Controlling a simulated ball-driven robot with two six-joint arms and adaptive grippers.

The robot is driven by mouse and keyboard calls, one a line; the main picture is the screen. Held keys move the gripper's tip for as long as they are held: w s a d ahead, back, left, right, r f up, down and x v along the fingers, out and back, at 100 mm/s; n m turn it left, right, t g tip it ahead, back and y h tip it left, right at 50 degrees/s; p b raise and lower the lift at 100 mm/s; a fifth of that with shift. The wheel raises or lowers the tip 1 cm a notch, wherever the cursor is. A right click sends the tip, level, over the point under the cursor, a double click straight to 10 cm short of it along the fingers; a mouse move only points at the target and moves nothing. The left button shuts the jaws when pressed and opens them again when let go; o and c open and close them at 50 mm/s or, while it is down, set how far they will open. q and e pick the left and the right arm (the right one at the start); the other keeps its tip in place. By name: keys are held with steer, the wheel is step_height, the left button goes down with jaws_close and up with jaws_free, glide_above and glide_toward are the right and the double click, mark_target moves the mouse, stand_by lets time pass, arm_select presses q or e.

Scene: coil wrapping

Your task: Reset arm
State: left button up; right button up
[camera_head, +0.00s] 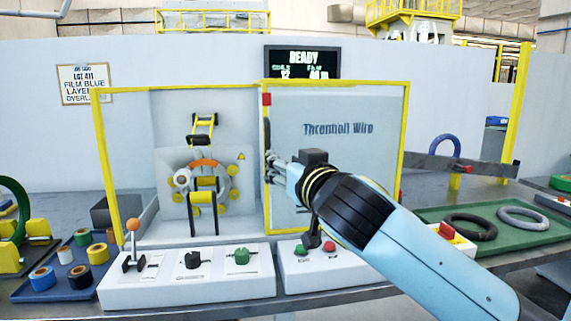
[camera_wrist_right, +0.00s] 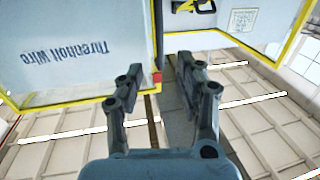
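My right arm comes in from the right in the head view. Its gripper (camera_head: 277,164) is beside the left edge of the machine's clear door (camera_head: 350,155), near a dark upright handle (camera_head: 267,134). In the right wrist view, the two fingers of this gripper (camera_wrist_right: 160,78) are spread apart with a gap between them. The door edge and a red block (camera_wrist_right: 157,77) show behind that gap. I see nothing held, and I cannot tell whether the fingers touch the door or handle. My left gripper is not in view.
The left half of the yellow-framed machine is open, showing a wrapping ring (camera_head: 203,163). In front are control boxes with a lever (camera_head: 132,240) and knobs. A blue tape tray (camera_head: 65,278) is left; a green tray (camera_head: 535,233) with rings is right. The screen (camera_head: 302,62) reads READY.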

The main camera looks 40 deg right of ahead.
steer(key=s+a+f+n+g+y, duration=0.1)
steer(key=s+a+f+g+y, duration=0.15)
steer(key=s+f+g, duration=0.75)
steer(key=s+a+f+n+g+y, duration=0.1)
steer(key=s+a+f+n+g, duration=0.1)
steer(key=s+a+f, duration=0.4)
steer(key=s+a+f+n+g+y, duration=0.2)
steer(key=s+f, duration=0.5)
steer(key=s, duration=0.4)
step_height(320, 180, down, 27)
steer(key=s+d+g, duration=0.1)
steer(key=s+d, duration=0.1)
steer(key=d, duration=0.1)
steer(key=s+f+g, duration=0.1)
steer(key=s+f, duration=1.3)
steer(key=s, duration=0.3)
steer(key=shift+s+d+f+m, duration=0.2)
steer(key=shift+s+d+m, duration=0.1)
steer(key=shift+s+d, duration=0.1)
